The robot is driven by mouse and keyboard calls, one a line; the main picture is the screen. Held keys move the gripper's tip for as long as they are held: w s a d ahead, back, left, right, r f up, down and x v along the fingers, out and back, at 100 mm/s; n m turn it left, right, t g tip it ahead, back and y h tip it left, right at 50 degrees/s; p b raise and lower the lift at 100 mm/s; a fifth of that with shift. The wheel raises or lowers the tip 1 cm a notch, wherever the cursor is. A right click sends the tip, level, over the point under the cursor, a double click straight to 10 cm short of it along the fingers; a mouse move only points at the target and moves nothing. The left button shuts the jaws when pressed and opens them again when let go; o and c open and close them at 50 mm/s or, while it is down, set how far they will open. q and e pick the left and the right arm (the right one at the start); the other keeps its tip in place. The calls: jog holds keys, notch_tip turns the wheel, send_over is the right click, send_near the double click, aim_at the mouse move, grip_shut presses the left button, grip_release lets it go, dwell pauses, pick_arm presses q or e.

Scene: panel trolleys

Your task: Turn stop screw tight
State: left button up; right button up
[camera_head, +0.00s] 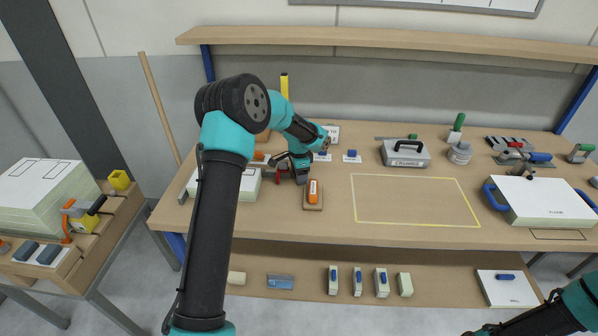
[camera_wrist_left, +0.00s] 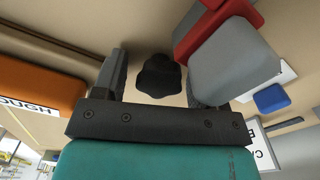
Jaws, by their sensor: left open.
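A dark ribbed knob (camera_wrist_left: 160,77), likely the stop screw's head, shows in the left wrist view between the two fingers. I see gaps on both sides of it, so the fingers do not appear to touch it. My left gripper (camera_head: 301,178) is open and reaches down at the left part of the bench; its fingers also show in the left wrist view (camera_wrist_left: 153,75). In the head view the gripper hides the knob. A red and grey fixture (camera_wrist_left: 228,50) stands close beside the right finger. My right gripper is out of frame.
A grey case (camera_head: 405,153) is farther right. The yellow-outlined area (camera_head: 415,201) is clear.

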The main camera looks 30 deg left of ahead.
pick_arm(q)
jog(key=shift+r, duration=3.5)
